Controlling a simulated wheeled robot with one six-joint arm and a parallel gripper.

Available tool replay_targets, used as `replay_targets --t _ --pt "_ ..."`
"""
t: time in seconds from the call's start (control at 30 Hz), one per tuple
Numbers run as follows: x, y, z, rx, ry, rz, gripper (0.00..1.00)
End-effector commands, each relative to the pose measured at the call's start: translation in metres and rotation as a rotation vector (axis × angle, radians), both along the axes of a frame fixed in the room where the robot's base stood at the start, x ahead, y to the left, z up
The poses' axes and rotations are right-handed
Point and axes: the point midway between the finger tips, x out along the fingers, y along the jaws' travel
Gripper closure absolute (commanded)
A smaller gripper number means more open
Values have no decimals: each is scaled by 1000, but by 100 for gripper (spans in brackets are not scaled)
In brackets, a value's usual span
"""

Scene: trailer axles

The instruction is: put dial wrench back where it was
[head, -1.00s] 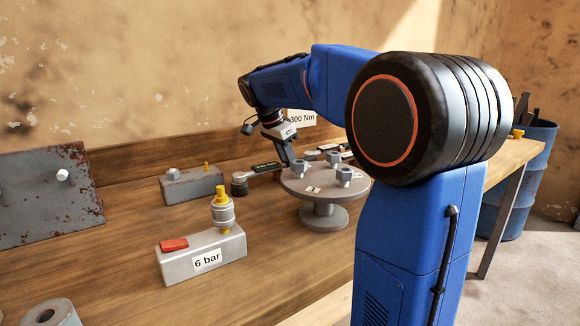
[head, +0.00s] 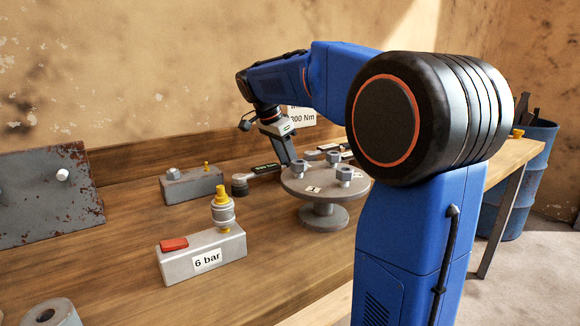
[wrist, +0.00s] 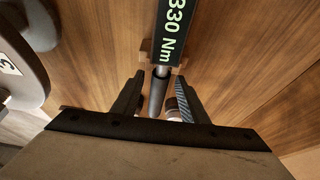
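The dial wrench lies near the back of the bench. Its dark body with a lit display (head: 266,168) and round dark head (head: 239,185) show left of the round stand in the head view. In the wrist view its display reads 330 Nm (wrist: 169,38) and its thin grey shaft (wrist: 159,88) points down between my fingers. A brown wooden rest (wrist: 146,54) shows beside and under it. My gripper (wrist: 160,84) is open, one finger on each side of the shaft with gaps. In the head view my gripper (head: 287,158) is above the wrench's far end, partly behind the stand.
The round grey stand (head: 321,218) with several nuts is close to my gripper. A grey block (head: 192,187) stands left of the wrench, and a 6 bar block (head: 205,258) nearer. A sign reading 300 Nm (head: 302,118) is behind my gripper.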

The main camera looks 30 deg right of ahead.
Motion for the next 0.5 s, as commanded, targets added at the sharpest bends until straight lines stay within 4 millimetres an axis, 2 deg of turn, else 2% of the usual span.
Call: replay_targets --t 0.3,0.5 --pt "0 23 57 0 -3 1 60" --pt "-1 34 85 0 -2 1 60"
